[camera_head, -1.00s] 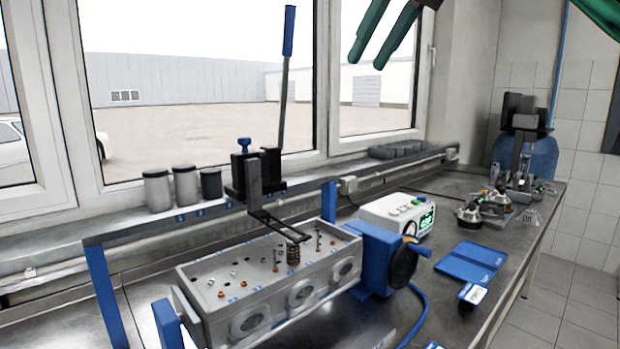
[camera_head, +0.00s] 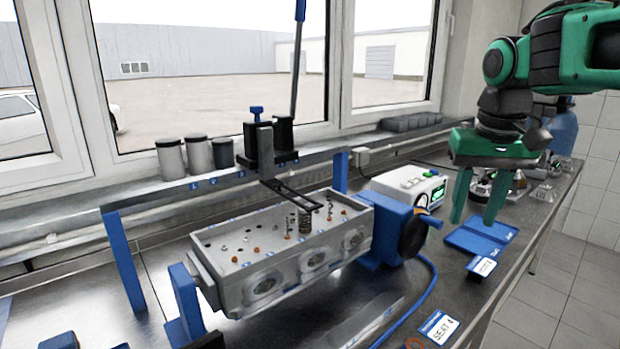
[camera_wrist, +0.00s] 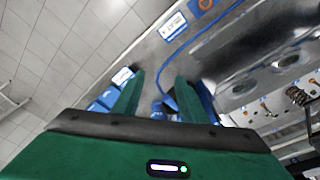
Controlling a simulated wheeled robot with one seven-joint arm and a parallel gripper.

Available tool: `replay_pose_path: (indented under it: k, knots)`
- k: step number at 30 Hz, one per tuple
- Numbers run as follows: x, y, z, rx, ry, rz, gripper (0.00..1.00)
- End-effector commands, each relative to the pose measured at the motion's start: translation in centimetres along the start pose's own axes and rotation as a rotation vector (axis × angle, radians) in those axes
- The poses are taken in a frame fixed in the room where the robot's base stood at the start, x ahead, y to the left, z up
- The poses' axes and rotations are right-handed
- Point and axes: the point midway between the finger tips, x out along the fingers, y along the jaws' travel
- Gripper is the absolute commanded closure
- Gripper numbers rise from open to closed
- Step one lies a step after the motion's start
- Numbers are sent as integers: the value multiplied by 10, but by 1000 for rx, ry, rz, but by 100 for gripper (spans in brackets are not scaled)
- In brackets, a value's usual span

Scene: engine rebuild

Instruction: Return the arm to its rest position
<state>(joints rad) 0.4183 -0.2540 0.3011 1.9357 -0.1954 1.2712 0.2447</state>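My green arm comes in from the upper right of the head view. My gripper (camera_head: 477,202) points down over the right part of the bench, near the blue tray. Its two green fingers are apart with nothing between them; the wrist view also shows my gripper (camera_wrist: 157,95) with a clear gap. The grey cylinder head (camera_head: 290,262) sits in a blue stand, with a spring (camera_head: 305,220) under the black lever press (camera_head: 268,150). My gripper is right of these and touches none of them.
A white device with a green display (camera_head: 410,187) stands behind the blue crank unit (camera_head: 398,232). A blue tray (camera_head: 472,243) and a "SEAT 4" label (camera_head: 438,328) lie on the steel bench. Grey canisters (camera_head: 198,156) stand by the window. A blue hose curves along the bench front.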

Motion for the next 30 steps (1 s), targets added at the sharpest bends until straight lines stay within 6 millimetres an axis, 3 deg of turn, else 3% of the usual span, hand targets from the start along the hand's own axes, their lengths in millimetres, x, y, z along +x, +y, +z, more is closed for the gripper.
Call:
replay_pose_path:
  k: [3,9,13,18,23,30]
  knots:
    - [29,40,38,89,-29,18,61]
    - [77,96,108,223,-78,29,61]
    - [107,123,156,296,-112,27,61]
    - [136,140,205,356,-150,18,61]
    - [148,145,226,380,-166,13,61]
    - [150,146,228,384,-168,13,61]
